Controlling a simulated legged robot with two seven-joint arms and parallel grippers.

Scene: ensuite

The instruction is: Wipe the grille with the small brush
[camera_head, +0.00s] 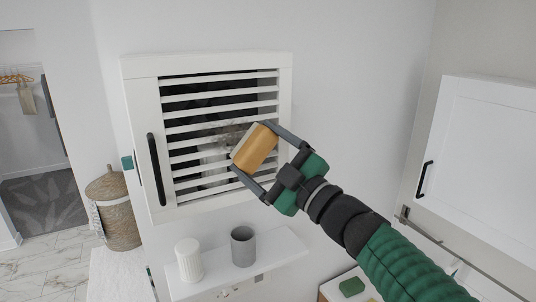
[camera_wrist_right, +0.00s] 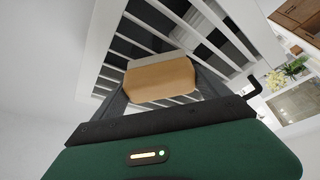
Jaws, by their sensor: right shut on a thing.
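The white slatted grille (camera_head: 190,133) is the front of a wall cabinet, with a black handle at its left. A grey-brown smudge shows around the slats just left of the brush. My right gripper (camera_head: 248,150) is shut on the small brush (camera_head: 257,148), a wooden block with a pale bristle side turned to the grille. The brush is at the right half of the grille; I cannot tell if the bristles touch the slats. In the right wrist view the brush (camera_wrist_right: 160,80) sits between the fingers, in front of the grille (camera_wrist_right: 115,75). My left gripper is not in view.
Below the grille, a white shelf (camera_head: 275,254) bears a white ribbed cup (camera_head: 189,260) and a grey cup (camera_head: 243,246). A wicker basket (camera_head: 118,215) stands at the left. A white cabinet (camera_head: 480,165) is at the right. The wall between is clear.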

